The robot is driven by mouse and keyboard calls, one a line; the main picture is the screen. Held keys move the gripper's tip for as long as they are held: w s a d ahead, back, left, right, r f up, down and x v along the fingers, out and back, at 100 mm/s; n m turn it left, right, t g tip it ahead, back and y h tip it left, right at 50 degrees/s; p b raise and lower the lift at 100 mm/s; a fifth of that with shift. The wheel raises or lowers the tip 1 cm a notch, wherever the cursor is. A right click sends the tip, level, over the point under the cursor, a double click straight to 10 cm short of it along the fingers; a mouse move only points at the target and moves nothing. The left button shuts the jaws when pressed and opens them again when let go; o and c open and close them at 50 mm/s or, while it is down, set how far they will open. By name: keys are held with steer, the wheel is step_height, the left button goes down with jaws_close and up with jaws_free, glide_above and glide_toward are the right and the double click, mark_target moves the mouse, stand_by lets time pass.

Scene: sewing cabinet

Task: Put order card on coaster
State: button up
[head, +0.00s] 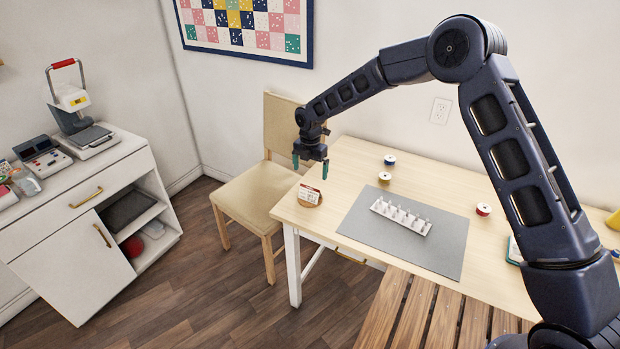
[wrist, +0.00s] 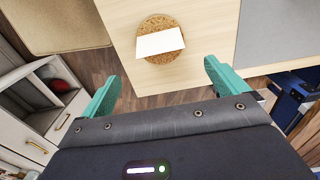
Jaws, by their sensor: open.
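The order card (head: 308,193) is a small white card with red print, standing on the round cork coaster (head: 309,203) at the left corner of the table. My gripper (head: 310,167) is above the coaster and apart from the card. Its teal fingers are open and empty, and they also show wide apart in the wrist view (wrist: 160,88).
A grey mat (head: 360,220) with a white spool rack (head: 401,217) lies to the right on the wooden table (head: 345,165). Several thread spools stand around it. A beige chair (head: 250,190) stands left of the table, and a white cabinet (head: 60,240) is farther left.

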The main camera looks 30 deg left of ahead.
steer(key=shift+r, duration=0.5)
